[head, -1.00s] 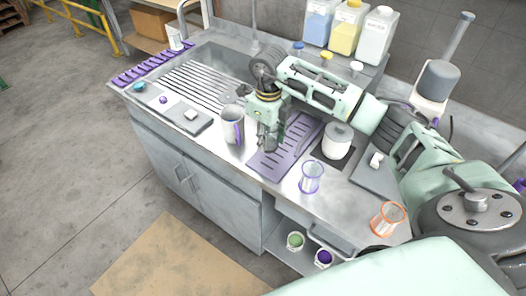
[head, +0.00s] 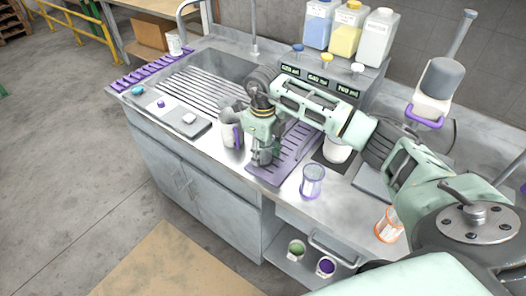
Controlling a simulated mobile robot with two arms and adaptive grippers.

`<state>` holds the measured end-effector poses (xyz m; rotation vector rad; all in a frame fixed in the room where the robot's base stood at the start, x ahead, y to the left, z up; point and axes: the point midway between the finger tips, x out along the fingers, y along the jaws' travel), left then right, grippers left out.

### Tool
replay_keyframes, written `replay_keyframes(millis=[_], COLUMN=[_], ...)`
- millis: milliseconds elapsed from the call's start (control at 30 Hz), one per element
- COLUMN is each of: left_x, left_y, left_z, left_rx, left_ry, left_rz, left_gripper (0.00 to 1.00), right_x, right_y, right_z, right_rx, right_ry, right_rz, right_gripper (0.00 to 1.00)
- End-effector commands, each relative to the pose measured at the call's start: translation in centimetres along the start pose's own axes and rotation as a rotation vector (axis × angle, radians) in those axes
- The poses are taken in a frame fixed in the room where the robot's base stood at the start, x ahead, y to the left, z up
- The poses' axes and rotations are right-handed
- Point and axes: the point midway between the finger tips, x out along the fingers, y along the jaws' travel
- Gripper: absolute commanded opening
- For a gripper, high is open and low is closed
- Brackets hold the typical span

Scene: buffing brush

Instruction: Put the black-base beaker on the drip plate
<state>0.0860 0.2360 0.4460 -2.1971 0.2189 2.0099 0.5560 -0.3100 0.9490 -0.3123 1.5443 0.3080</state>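The drip plate appears to be the purple slotted plate (head: 292,158), lying on the steel counter. My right gripper (head: 262,158) points down over its left part; whether its fingers are open or shut is unclear. A clear beaker with purple bands (head: 312,182) stands on the counter to the right of the plate. A beaker with an orange rim (head: 388,224) stands farther right, partly hidden by my arm. A grey jug with a purple handle (head: 231,132) stands just left of the gripper. I cannot make out a black base on any beaker. My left gripper is not in view.
A sink (head: 210,72) and ribbed drainer (head: 190,90) lie at back left. Bottles (head: 348,30) stand on the dispenser. Two small pots (head: 326,266) sit on the lower shelf.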

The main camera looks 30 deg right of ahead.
Motion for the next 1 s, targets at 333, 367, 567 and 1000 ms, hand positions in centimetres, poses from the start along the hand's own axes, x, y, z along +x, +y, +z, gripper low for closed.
replay_keyframes(millis=[333, 367, 567, 1000], left_x=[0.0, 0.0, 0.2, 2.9], left_y=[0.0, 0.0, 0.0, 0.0], left_z=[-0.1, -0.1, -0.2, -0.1], left_rx=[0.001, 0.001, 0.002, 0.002], left_ry=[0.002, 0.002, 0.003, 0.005], left_rz=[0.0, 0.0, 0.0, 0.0], left_gripper=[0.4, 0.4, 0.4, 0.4], right_x=[0.0, 0.0, -1.2, -10.0], right_y=[0.0, 0.0, -0.1, 0.0], right_z=[0.0, 0.0, 0.1, 0.1], right_rx=[0.0, 0.0, -0.001, -0.001], right_ry=[0.001, 0.001, -0.004, -0.004], right_rz=[0.0, 0.0, -0.001, -0.001], right_gripper=[0.55, 0.55, 0.55, 0.55])
